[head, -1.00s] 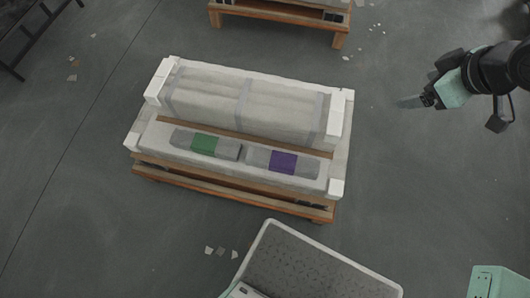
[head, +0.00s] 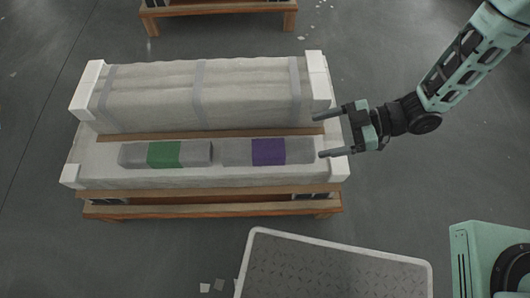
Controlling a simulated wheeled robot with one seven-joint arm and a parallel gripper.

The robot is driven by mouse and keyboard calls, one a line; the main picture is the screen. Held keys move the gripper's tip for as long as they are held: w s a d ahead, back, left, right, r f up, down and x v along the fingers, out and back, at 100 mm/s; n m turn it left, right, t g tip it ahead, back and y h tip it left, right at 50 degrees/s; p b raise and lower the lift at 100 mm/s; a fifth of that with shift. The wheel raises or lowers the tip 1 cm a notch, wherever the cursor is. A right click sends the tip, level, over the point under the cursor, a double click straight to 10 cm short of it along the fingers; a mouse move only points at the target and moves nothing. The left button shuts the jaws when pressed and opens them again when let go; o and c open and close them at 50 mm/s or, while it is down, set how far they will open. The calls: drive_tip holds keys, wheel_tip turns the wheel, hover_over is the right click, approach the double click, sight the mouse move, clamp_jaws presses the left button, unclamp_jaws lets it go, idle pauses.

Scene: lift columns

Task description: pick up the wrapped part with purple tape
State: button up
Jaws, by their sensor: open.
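The wrapped part with purple tape (head: 268,152) is a long grey bundle lying flat on the front ledge of the wrapped load, with a purple band around its middle. My gripper (head: 320,135) is open, its two fingers pointing left, at the right end of this part. The upper finger is over the white corner of the big wrapped bundle in the picture, and the lower finger is by the part's right end. Whether either finger touches anything, I cannot tell. Nothing shows between the fingers as held.
A similar part with green tape (head: 164,154) lies just left on the same ledge. The large wrapped bundle (head: 150,95) rises behind, with a wooden strip (head: 160,136) along its foot. A wooden pallet (head: 190,210) is underneath. Another pallet (head: 220,8) stands at the back.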

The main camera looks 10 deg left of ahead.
drive_tip(key=b, duration=0.3)
approach(270, 147)
drive_tip(key=x, duration=0.3)
drive_tip(key=shift+a+f, duration=0.2)
drive_tip(key=shift+f, duration=0.05)
drive_tip(key=shift+b+x, duration=1.3)
drive_tip(key=shift+x, duration=1.7)
drive_tip(key=shift+s+r, duration=0.1)
drive_tip(key=shift+r, duration=0.05)
drive_tip(key=shift+c, duration=0.3)
